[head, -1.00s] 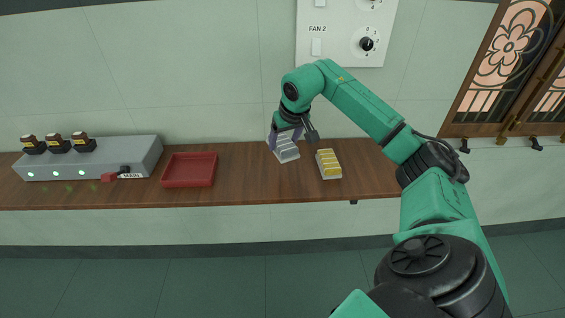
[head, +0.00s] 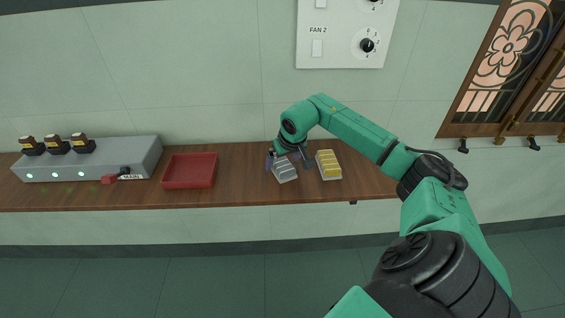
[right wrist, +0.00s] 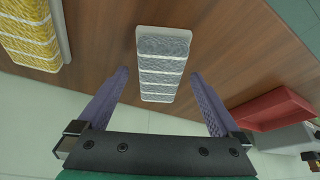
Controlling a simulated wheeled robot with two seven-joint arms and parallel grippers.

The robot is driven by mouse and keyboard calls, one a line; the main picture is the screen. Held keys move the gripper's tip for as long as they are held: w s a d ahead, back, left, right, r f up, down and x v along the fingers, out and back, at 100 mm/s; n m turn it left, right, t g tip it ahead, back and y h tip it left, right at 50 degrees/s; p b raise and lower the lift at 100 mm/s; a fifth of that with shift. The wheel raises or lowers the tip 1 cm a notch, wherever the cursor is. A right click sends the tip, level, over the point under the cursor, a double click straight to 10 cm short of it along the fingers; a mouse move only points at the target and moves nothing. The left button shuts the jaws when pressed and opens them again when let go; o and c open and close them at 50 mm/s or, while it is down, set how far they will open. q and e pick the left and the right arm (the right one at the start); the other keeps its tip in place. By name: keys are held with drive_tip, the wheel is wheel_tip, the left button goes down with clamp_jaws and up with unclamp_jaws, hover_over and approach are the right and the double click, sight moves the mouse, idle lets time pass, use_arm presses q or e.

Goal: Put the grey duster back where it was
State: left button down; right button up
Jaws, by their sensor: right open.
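The grey duster (head: 285,172), with pale stripes across it, lies on the wooden shelf, slightly turned. It also shows in the right wrist view (right wrist: 162,70). My right gripper (head: 287,163) is over it and open. In the right wrist view its two purple fingers (right wrist: 158,74) stand one on each side of the duster, with a gap on both sides. A yellow duster (head: 329,165) lies just to the right on the shelf. My left gripper is not in view.
A red tray (head: 190,184) sits to the left on the shelf (head: 240,180), with bare wood between it and the grey duster. A grey box (head: 105,170) with lights and a red-handled switch is at the far left. A fan control panel (head: 342,58) is on the wall.

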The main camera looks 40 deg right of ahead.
drive_tip(key=b+v, duration=0.1)
drive_tip(key=v, duration=1)
drive_tip(key=shift+r+b, duration=0.2)
drive_tip(key=shift+b, duration=0.15)
